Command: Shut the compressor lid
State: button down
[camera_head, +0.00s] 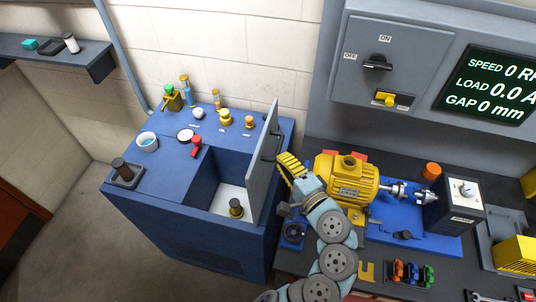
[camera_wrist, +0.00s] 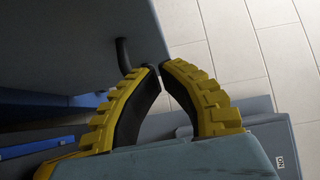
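The compressor is a blue cabinet (camera_head: 165,215) at left centre in the head view. Its grey lid (camera_head: 262,178) stands upright, open, at the right side of the recessed well. A dark handle (camera_head: 272,147) is on the lid's right-hand face. My gripper (camera_head: 281,160), with yellow ribbed fingers, is just right of the lid near that handle. In the wrist view the fingertips (camera_wrist: 160,67) come together with almost no gap. The dark handle (camera_wrist: 123,55) shows beside the left finger against the grey lid (camera_wrist: 60,45). Contact with the handle cannot be told.
A yellow motor (camera_head: 346,180) stands on the bench right of my gripper. A black cup-like part (camera_head: 236,209) sits in the well. A white mug (camera_head: 147,142), a red knob (camera_head: 196,143) and several fittings stand on the cabinet top. A control panel (camera_head: 385,65) hangs behind the bench.

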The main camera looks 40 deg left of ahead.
aim_at(261, 148)
jog(key=shift+s+a+p, duration=0.15)
jog(key=shift+s+a, duration=0.15)
jog(key=shift+a, duration=0.35)
jog(key=shift+s+a+p, duration=0.2)
jog(key=shift+s+a, duration=0.1)
jog(key=shift+a, duration=0.3)
jog(key=shift+s+a+p, duration=0.15)
jog(key=shift+s+a, duration=0.15)
jog(key=shift+a, duration=0.35)
jog(key=shift+a, duration=0.1)
